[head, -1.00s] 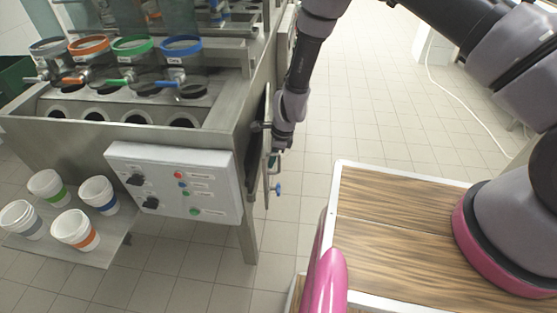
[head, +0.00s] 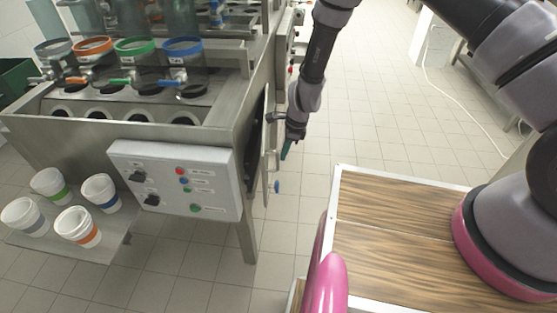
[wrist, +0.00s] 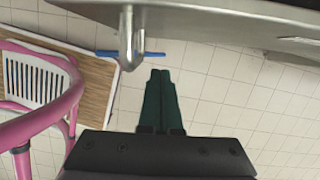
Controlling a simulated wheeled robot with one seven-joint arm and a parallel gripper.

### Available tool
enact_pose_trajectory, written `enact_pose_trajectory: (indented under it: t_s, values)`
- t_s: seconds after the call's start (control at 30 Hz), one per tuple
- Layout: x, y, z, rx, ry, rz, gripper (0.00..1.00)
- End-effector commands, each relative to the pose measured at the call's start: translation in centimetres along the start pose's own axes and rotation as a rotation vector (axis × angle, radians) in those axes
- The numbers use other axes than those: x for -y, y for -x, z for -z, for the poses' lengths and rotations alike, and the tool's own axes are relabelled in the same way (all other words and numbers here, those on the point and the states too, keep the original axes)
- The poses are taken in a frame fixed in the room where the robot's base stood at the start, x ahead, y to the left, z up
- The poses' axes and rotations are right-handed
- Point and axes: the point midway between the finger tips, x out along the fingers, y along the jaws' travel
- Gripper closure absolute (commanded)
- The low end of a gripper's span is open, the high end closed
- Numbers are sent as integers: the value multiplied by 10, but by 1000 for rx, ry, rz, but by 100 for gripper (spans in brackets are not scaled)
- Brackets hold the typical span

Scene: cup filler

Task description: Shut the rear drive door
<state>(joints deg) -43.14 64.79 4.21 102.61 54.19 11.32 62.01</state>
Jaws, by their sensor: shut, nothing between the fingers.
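The rear drive door (head: 269,150) is a thin metal panel on the right side of the filling machine, seen nearly edge-on. It stands ajar, with a dark opening (head: 254,135) behind it. In the wrist view the door's grey panel (wrist: 220,22) runs across the top, with a rounded metal handle (wrist: 126,45) hanging from it. My gripper (head: 285,153) is just right of the door, fingers pointing down. In the wrist view its dark green fingers (wrist: 160,75) are shut together and empty, right of the handle, with a visible gap to it.
A control box (head: 175,180) and several cups (head: 78,226) are on the machine's front. My wood-topped base is at right. Tiled floor right of the door is clear.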

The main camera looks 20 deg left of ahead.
Motion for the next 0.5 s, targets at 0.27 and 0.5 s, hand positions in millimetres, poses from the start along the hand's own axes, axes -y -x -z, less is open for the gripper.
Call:
enact_pose_trajectory:
  t_s: [0.27,0.5]
  values:
    - [0,50,-1,1,1,2,100]
    - [-2,69,2,2,0,-9,100]
